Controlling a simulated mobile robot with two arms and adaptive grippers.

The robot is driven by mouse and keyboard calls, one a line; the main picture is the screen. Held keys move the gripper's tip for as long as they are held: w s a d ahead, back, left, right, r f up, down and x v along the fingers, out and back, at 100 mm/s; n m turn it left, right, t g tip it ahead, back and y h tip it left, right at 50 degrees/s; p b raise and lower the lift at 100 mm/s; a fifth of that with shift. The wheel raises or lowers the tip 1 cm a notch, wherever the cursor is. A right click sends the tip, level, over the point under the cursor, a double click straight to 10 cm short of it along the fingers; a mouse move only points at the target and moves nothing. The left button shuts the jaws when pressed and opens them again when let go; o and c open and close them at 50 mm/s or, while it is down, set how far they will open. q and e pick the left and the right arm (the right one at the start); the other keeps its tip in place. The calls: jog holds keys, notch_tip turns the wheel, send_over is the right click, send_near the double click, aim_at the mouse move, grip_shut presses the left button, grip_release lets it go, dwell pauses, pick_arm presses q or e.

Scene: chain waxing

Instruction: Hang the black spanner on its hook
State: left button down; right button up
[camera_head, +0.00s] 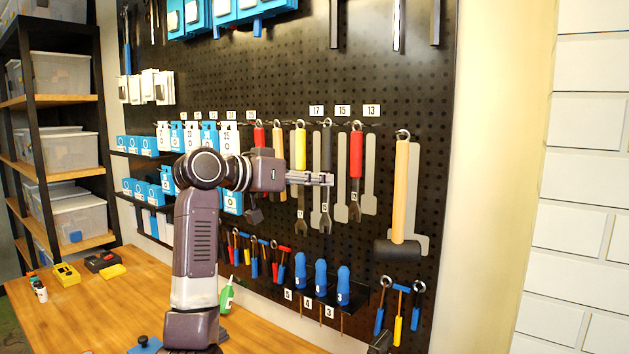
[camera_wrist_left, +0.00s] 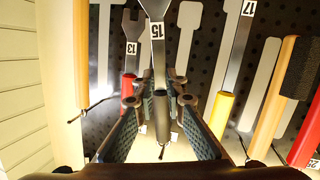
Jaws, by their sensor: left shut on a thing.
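The black spanner (camera_head: 327,146) hangs head-down and upright in front of the pegboard, under the 15 label. Its ring end is at the height of the hooks; I cannot tell whether it sits on its hook. My left gripper (camera_head: 326,179) is shut on its handle. In the left wrist view, which is turned upside down, the spanner (camera_wrist_left: 157,60) bears a 15 tag and its dark handle lies between the fingers of the left gripper (camera_wrist_left: 161,105). The fingers hide part of the handle. My right gripper is not in view.
The yellow spanner (camera_head: 300,147) hangs close on the left and the red spanner (camera_head: 356,155) close on the right. A mallet (camera_head: 400,190) hangs further right. Blue-handled tools (camera_head: 321,278) stand on a holder below. The wooden bench (camera_head: 120,310) is at lower left.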

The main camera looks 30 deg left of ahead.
pick_arm(q)
jog(key=shift+w+a+f+m+t+h+b, duration=0.15)
jog(key=shift+w+a+f+m+t+b, duration=0.15)
jog(key=shift+w+b, duration=0.25)
jog(key=shift+w+a+f+m+t+h+b, duration=0.1)
jog(key=shift+w+a+m+t+b, duration=0.1)
jog(key=shift+w+m+t+b, duration=0.25)
jog(key=shift+w+a+f+m+t+h+b, duration=0.15)
jog(key=shift+w+a+m+t+b, duration=0.15)
jog(key=shift+w+b, duration=0.35)
jog(key=shift+s, duration=0.1)
jog(key=c, duration=1.9)
grip_release()
jog(key=b+v, duration=0.3)
jog(key=v, duration=0.6)
jog(key=shift+b, duration=0.4)
